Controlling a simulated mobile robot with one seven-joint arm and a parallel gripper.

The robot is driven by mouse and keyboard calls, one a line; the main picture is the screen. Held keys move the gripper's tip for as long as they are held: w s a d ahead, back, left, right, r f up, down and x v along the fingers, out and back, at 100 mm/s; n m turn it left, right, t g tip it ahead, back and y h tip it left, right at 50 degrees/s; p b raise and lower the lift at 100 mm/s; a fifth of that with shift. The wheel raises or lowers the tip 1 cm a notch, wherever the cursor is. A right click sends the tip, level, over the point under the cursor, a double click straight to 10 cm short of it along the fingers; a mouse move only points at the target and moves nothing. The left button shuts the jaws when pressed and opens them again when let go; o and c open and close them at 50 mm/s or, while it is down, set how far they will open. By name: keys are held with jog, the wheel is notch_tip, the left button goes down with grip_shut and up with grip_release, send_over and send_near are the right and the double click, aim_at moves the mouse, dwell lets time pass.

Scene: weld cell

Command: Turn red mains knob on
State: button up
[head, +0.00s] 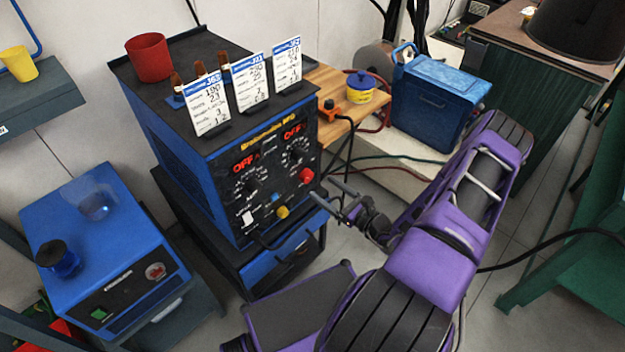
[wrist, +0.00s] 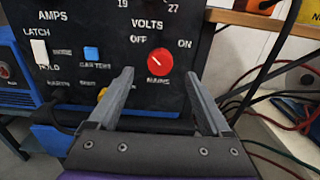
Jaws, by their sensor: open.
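The red mains knob (wrist: 159,59) is on the black front panel of the blue welder (head: 215,190), at the panel's lower right. The knob also shows in the head view (head: 306,175). My gripper (wrist: 160,82) is open and empty, its fingers pointing at the panel. In the wrist view the knob appears between the fingertips, a little above them. In the head view the fingertips (head: 320,190) are just in front of the panel near the knob; I cannot tell whether they touch it.
Red displays on the panel read OFF. A white switch (wrist: 39,51), a blue button (wrist: 92,53) and a yellow knob (head: 282,211) sit left of the mains knob. Cables hang by a wooden bench (head: 335,90) at right. Cards and a red cup (head: 148,57) stand on top.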

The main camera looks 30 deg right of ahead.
aim_at(309, 177)
jog(key=x, duration=0.5)
jog(key=shift+w+a, duration=0.1)
jog(key=shift+w, duration=0.25)
grip_shut()
